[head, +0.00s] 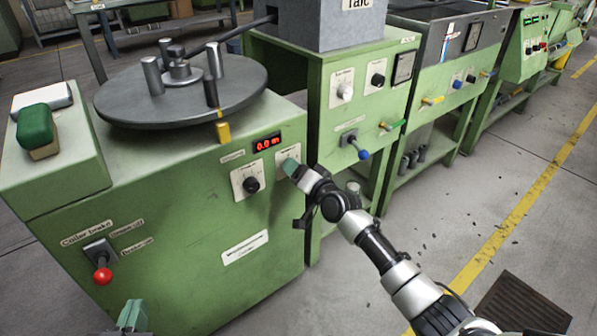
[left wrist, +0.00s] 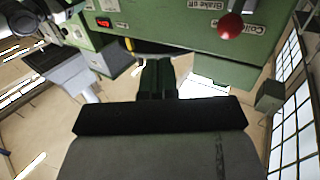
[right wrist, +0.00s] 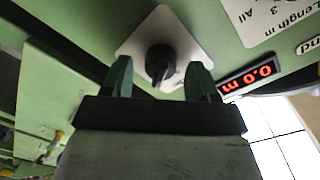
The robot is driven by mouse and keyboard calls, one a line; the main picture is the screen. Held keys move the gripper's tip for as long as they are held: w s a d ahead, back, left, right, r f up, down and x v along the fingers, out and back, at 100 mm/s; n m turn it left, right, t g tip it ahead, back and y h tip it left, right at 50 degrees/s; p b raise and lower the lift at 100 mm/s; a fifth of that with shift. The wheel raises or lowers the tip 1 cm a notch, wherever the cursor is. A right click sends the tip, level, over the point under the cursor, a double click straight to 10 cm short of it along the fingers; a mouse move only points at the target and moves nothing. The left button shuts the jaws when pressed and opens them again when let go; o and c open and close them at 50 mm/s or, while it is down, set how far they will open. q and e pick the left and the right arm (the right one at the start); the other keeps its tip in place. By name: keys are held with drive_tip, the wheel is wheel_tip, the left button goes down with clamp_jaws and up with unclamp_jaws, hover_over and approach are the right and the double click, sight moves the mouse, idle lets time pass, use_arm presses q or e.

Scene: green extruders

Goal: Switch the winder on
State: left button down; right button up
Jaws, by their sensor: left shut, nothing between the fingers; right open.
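The winder is the green cabinet (head: 170,245) with a dark turntable (head: 180,90) on top and a red display (head: 267,144) reading 0.0 m. A black knob (head: 251,184) sits on a white plate below the display. My right gripper (head: 290,165) is at a second white plate to its right, which it partly covers. In the right wrist view, another black knob (right wrist: 158,62) on a white plate shows between my right gripper's open fingers; I cannot tell if they touch it. My left gripper (head: 132,318) is shut and empty at the bottom edge, low before the cabinet.
A green machine (head: 352,100) with knobs and levers stands close to the right. The floor (head: 450,220) in front is mostly clear.

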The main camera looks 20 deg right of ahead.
use_arm(q)
drive_tip(key=s+a+f+g+y+p, duration=0.2)
drive_tip(key=s+a+f+g+p, duration=0.1)
drive_tip(key=s+f+g, duration=0.3)
drive_tip(key=shift+s+a+f+g+y, duration=0.15)
drive_tip(key=shift+s+f+g+y, duration=0.25)
drive_tip(key=shift+f+g, duration=0.95)
use_arm(e)
drive_tip(key=v, duration=1)
drive_tip(key=shift+s, duration=0.4)
use_arm(q)
drive_tip(key=shift+r, duration=0.15)
use_arm(e)
drive_tip(key=shift+d, duration=0.1)
